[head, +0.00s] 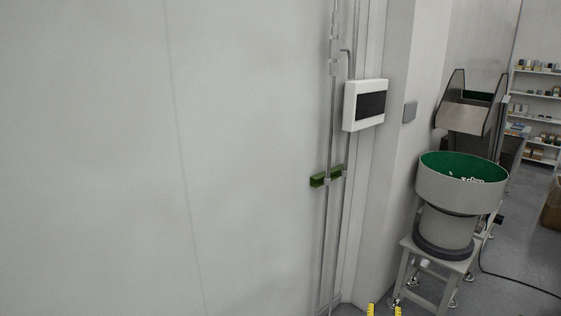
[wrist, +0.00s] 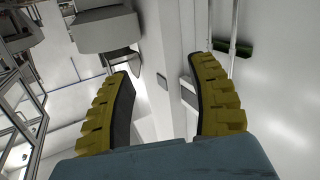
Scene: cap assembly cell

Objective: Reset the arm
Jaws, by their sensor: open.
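My gripper (wrist: 165,95) fills the lower part of the wrist view, with two yellow ridged fingers with dark inner pads. The fingers stand wide apart, open, with nothing between them. Beyond them are a pale wall and a corner. In the head view, only two small yellow tips (head: 384,311) show at the bottom edge. The rest of the arm is not in the head view.
A grey bowl feeder (head: 462,190) with a green inside stands on a stand at the right. A metal hopper (head: 467,117) is behind it. A white wall box (head: 364,105) and pipes (head: 331,150) run along the wall. Shelves (head: 537,95) stand far right.

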